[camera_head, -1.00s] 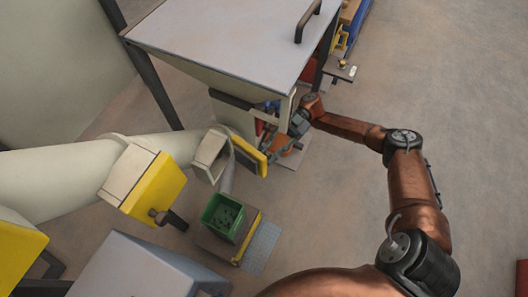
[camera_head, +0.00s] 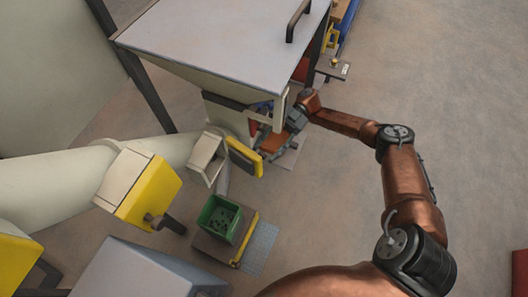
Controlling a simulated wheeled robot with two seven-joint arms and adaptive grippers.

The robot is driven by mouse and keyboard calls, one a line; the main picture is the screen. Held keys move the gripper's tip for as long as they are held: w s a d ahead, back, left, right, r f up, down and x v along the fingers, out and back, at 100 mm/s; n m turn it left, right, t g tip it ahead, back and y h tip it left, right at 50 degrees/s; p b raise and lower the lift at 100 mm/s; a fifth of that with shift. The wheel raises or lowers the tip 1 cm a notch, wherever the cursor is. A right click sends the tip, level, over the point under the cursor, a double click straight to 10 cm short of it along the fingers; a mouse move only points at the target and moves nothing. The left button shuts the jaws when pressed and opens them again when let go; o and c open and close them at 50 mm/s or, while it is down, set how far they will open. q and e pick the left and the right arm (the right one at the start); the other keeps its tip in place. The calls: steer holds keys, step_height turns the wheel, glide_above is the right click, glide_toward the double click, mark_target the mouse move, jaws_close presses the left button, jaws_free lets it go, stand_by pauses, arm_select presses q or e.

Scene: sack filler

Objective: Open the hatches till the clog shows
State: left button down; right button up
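The far hatch's yellow door (camera_head: 245,158) stands swung out to the right of its cream port (camera_head: 207,155) on the pipe. The inside of that port is too small to read; no clog can be made out. A nearer yellow hatch (camera_head: 150,192) with a dark handle (camera_head: 167,222) sits closed on its cream box. Part of another yellow hatch (camera_head: 14,262) shows at the left edge. My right gripper (camera_head: 268,146) is right of the far door, beside the hopper's lower end; its fingers are too small to read. My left gripper is not in view.
The big hopper (camera_head: 225,45) with a flat lid and dark handle stands above my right gripper. A green bin (camera_head: 219,218) with dark bits sits on a scale-like platform (camera_head: 213,249) below the port. A grey cabinet (camera_head: 130,272) is at the bottom.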

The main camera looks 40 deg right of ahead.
steer(key=shift+w+d, duration=0.25)
steer(key=shift+d, duration=1.1)
steer(key=shift+w+d, duration=0.25)
steer(key=shift+d, duration=1.05)
